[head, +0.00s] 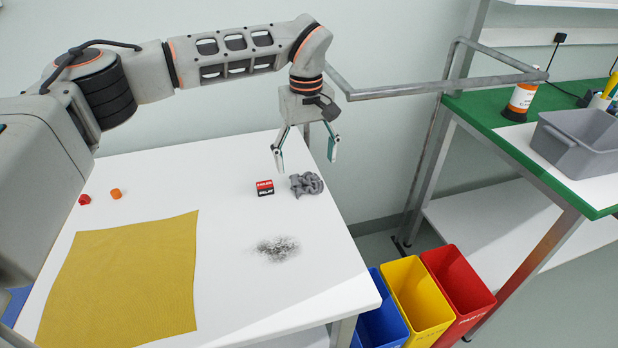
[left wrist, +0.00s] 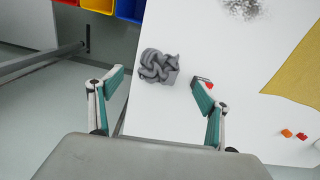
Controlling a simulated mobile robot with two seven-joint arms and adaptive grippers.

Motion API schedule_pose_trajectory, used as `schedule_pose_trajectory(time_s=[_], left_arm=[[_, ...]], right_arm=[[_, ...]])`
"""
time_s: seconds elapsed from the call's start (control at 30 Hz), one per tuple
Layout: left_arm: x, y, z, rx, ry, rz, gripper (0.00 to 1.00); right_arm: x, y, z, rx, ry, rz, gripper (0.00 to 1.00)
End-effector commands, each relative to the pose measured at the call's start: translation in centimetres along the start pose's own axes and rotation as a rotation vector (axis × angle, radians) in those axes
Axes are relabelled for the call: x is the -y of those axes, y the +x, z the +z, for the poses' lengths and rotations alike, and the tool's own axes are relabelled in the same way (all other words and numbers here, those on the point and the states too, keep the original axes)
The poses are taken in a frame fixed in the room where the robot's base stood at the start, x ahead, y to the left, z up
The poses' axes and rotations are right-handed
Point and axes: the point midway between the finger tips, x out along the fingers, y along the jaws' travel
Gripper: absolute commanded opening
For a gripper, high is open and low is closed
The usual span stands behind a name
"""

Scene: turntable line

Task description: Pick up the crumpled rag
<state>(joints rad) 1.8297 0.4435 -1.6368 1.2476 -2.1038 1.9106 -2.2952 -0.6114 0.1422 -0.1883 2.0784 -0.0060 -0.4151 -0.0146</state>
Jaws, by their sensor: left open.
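The crumpled rag (head: 307,184) is a grey, knotted lump on the white table, near its right edge in the head view. In the left wrist view the rag (left wrist: 158,66) lies beyond the fingertips, between the two fingers' lines. My left gripper (head: 305,160) is open and empty, above the table and a little above and behind the rag. Its two green-padded fingers also show in the left wrist view (left wrist: 158,82), spread wide and not touching the rag. My right gripper is not in view.
A red and black relay box (head: 264,187) stands close left of the rag. A dark smudge (head: 277,249), a yellow mat (head: 125,280) and red and orange caps (head: 116,193) are on the table. Blue, yellow (head: 415,297) and red bins stand beyond the right edge.

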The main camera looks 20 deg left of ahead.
Motion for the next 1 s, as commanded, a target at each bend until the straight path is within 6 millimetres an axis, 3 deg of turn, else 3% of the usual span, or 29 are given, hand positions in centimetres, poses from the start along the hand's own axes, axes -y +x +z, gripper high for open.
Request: schedule_pose_trajectory(time_s=[0.1, 0.27, 0.5, 0.77, 0.93, 1.0], left_arm=[[0.0, 1.5, 0.1, 0.005, -0.001, -0.002, 0.77], [-0.1, 2.7, -0.2, 0.005, -0.001, -0.002, 0.77], [-0.2, 6.2, -0.6, 0.007, 0.000, -0.003, 0.77], [-0.2, 6.4, -0.6, 0.002, -0.001, 0.001, 0.77], [-0.2, 6.4, -0.6, 0.002, -0.001, 0.001, 0.51], [-0.2, 6.5, -0.6, 0.003, -0.001, 0.000, 0.50]], right_arm=[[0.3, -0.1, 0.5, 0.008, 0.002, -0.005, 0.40], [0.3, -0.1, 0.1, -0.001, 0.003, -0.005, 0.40], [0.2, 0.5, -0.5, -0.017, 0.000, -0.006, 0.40], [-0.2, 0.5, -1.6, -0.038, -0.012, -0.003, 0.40], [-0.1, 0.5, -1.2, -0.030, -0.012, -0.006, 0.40], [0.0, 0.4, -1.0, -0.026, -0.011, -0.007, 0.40]])
